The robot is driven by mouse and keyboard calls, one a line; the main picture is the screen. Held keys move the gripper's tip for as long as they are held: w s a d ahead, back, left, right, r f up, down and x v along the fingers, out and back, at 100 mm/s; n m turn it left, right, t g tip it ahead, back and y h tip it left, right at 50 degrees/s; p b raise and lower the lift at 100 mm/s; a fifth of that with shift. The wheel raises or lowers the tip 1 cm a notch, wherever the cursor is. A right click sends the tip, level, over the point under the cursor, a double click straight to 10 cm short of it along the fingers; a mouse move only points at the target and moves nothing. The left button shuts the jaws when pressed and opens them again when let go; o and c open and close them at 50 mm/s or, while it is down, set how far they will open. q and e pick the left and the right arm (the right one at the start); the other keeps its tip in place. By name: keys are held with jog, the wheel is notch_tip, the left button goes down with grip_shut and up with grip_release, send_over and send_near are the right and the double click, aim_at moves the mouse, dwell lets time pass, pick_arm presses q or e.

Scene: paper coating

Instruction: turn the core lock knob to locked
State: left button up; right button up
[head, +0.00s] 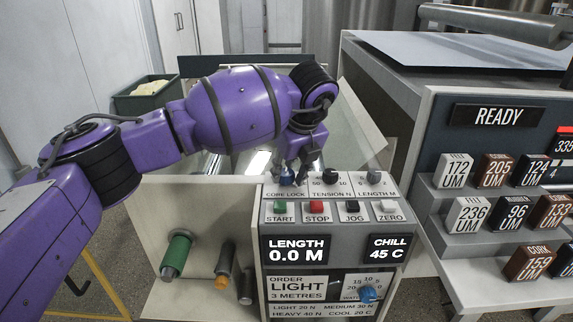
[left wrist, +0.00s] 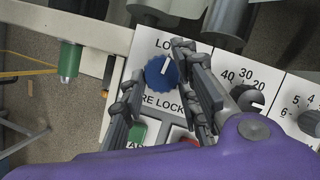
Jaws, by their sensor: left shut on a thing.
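The core lock knob (left wrist: 160,76) is blue with a white pointer line, on the white panel top above the printed words CORE LOCK. In the left wrist view its line points up and slightly right, near a label starting "LO" whose rest is hidden by a finger. In the head view the knob (head: 286,177) is partly covered by my gripper. My left gripper (head: 297,172) reaches down onto it from above. In the left wrist view its two fingers (left wrist: 158,88) stand on either side of the knob, shut on it. My right gripper is not in view.
The tension knob (head: 330,175) and length knob (head: 373,176) stand to the right on the same panel. Start (head: 280,207), stop (head: 316,207), jog and zero buttons lie just in front. Labelled blocks fill the right-hand rack (head: 434,190). A green roll (head: 176,255) is at lower left.

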pick_arm(q)
jog(key=shift+w+a+r+n+y+p, duration=0.2)
jog(key=shift+n+y+p, duration=0.15)
jog(key=shift+n, duration=0.35)
jog(key=o, duration=0.8)
jog(key=shift+o, duration=1.2)
jog(key=shift+s+a, duration=0.1)
jog(key=shift+f, duration=0.1)
jog(key=shift+s, duration=0.1)
